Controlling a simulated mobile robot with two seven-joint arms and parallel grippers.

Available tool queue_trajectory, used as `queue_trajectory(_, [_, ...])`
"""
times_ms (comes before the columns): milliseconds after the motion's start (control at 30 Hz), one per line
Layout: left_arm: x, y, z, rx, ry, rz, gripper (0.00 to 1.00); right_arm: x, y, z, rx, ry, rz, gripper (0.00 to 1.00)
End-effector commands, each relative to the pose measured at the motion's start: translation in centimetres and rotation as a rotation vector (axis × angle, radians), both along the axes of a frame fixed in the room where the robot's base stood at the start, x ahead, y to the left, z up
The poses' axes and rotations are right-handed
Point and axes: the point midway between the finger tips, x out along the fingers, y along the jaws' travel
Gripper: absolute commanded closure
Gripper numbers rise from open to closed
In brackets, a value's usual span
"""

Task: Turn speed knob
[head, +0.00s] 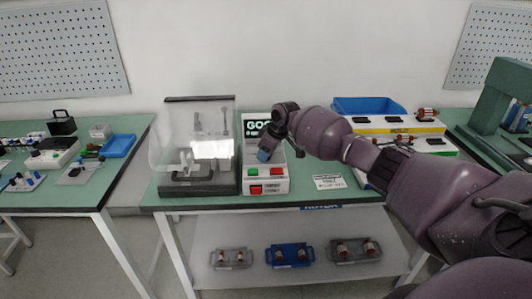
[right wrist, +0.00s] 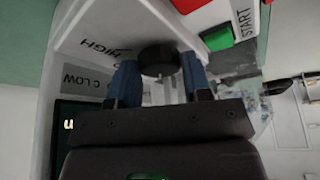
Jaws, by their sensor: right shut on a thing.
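The speed knob (right wrist: 158,56) is a round black knob on the white test box, between printed HIGH and LOW labels in the right wrist view. My right gripper (right wrist: 160,76) is shut on it, with one blue finger on each side. In the head view the right gripper (head: 266,152) reaches the upper front of the white test box (head: 265,187) and hides the knob. The box has a green button (head: 252,172) and a red button (head: 277,171). Its dark display is partly covered by my wrist. My left gripper is not in view.
A clear-covered test fixture (head: 198,165) stands directly left of the box. A white label card (head: 329,182) and a blue bin (head: 368,105) are to the right, near my arm. Trays with parts sit on the lower shelf (head: 215,285).

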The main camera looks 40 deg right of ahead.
Motion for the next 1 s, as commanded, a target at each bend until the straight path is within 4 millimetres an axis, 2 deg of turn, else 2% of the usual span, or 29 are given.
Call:
queue_trajectory(300, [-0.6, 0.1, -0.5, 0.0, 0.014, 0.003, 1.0, 0.0, 0.1, -0.1, 0.0, 0.002, 0.004, 0.79])
queue_trajectory(333, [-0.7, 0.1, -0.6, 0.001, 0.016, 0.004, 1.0, 0.0, 0.1, -0.1, 0.0, 0.002, 0.004, 0.51])
queue_trajectory(467, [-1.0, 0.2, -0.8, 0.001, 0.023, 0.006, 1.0, 0.0, 0.1, -0.1, 0.0, 0.002, 0.003, 0.31])
queue_trajectory(767, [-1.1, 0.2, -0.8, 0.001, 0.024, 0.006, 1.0, 0.0, 0.0, 0.1, -0.001, 0.001, 0.001, 0.3])
queue_trajectory(867, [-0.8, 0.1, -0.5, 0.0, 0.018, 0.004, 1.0, -0.2, -0.2, 0.8, -0.001, -0.001, 0.001, 0.3])
queue_trajectory(1000, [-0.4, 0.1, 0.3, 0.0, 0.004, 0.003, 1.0, -0.8, -0.5, 2.7, -0.001, -0.003, 0.001, 0.3])
